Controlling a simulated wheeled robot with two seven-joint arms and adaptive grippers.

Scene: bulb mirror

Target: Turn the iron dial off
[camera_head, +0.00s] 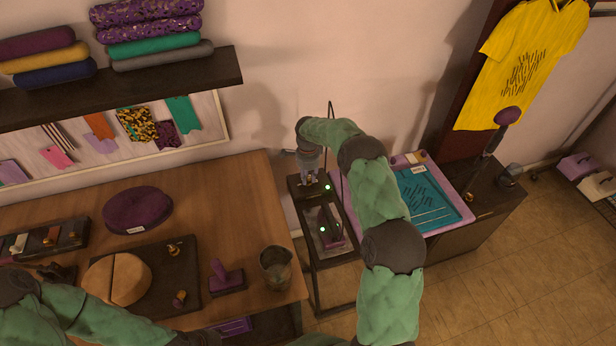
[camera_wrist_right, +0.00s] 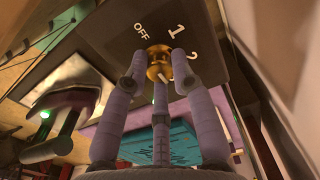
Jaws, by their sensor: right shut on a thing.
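The brass dial (camera_wrist_right: 158,64) is on a dark box (camera_head: 296,187) with white marks OFF, 1 and 2. My right gripper (camera_head: 311,180) is above this box in the head view and hides the dial there. In the right wrist view its fingers (camera_wrist_right: 158,72) are closed around the dial. Which mark the dial points to is not clear. The iron (camera_head: 330,228), dark and purple, is on the stand in front of the box, with a green light. My left arm is at the lower left; its gripper (camera_head: 62,272) is small and dark, and its fingers cannot be made out.
The wooden table (camera_head: 235,205) on the left holds a purple cushion (camera_head: 138,210), a round wooden block (camera_head: 117,279), a purple-handled stamp (camera_head: 226,277) and a metal cup (camera_head: 276,267). A teal screen (camera_head: 430,200) in a pink frame is right of the stand. A wall shelf (camera_head: 180,80) is above.

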